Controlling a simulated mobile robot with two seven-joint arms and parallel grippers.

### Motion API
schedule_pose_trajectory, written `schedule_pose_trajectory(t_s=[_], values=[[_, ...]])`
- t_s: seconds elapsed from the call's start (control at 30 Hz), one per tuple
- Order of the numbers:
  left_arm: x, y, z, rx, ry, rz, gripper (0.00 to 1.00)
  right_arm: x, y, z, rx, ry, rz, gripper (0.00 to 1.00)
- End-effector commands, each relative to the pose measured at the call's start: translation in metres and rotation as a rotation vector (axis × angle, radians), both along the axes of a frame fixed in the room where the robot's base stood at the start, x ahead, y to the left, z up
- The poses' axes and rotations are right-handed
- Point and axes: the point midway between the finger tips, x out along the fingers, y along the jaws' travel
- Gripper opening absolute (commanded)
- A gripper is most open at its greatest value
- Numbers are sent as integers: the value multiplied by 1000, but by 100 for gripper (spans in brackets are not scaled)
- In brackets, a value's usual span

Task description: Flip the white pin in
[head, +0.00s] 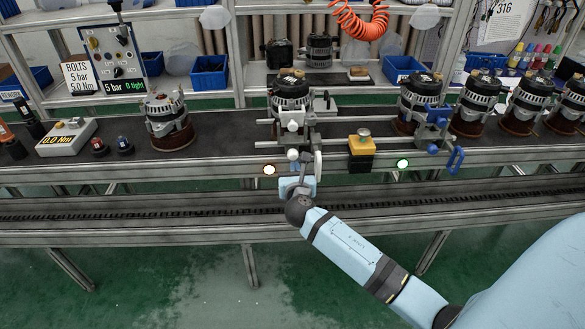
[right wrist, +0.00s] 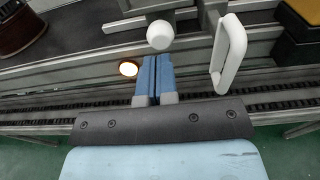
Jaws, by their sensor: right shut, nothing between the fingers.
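A white round-ended pin (head: 293,155) sticks out at the front of the clamp fixture around the middle alternator (head: 290,92). In the right wrist view the white pin (right wrist: 160,35) shows as a round knob just beyond my fingertips. A white loop handle (head: 318,163) hangs to its right; it also shows in the right wrist view (right wrist: 229,52). My right gripper (right wrist: 155,62) is shut and empty, its blue fingers together just below the knob. I cannot tell whether they touch it. In the head view my right gripper (head: 304,166) is at the conveyor's front edge. My left gripper is out of view.
A lit orange lamp (head: 269,169) is left of my gripper and a green lamp (head: 402,164) is to the right. A yellow-black button box (head: 362,150) and a blue handle (head: 456,159) stand further right. Several alternators line the belt.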

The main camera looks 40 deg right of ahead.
Motion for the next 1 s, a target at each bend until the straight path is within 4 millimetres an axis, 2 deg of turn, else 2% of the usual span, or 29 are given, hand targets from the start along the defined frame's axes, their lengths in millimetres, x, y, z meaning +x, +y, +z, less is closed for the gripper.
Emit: schedule_pose_trajectory(t_s=[0.2, 0.4, 0.6, 1.0], values=[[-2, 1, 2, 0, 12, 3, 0, -47, 28, 4, 0, 2, 2, 0], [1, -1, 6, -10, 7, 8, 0, -75, 45, 6, 1, 2, 2, 0], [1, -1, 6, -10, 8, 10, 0, -86, 51, 7, -1, 1, 0, 0], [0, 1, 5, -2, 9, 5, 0, -86, 52, 7, 0, 0, 1, 0]])
